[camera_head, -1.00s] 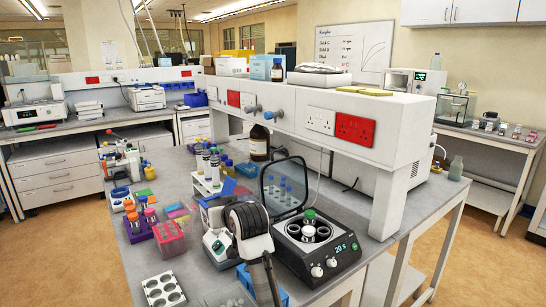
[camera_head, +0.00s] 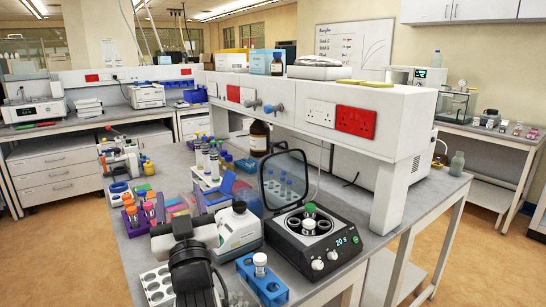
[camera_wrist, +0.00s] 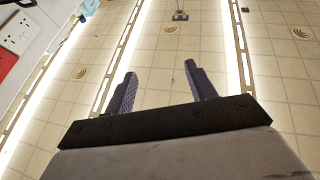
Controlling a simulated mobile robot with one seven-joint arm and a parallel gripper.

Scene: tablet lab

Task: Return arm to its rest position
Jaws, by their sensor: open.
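My gripper (camera_wrist: 160,78) shows in the wrist view with its two dark fingers spread apart and nothing between them. It points up toward the ceiling. In the head view my dark arm stands at the lower left of the bench, in front of a white bench device, and partly hides a white rack with round holes (camera_head: 156,285). I cannot make out the fingers clearly there.
A centrifuge (camera_head: 345,253) stands to the right with its lid open and a green-capped tube (camera_head: 310,210) in it. A blue rack (camera_head: 270,291) holds a white-capped tube (camera_head: 260,264). A white shelf (camera_head: 300,88) spans the bench behind. Colored racks crowd the left.

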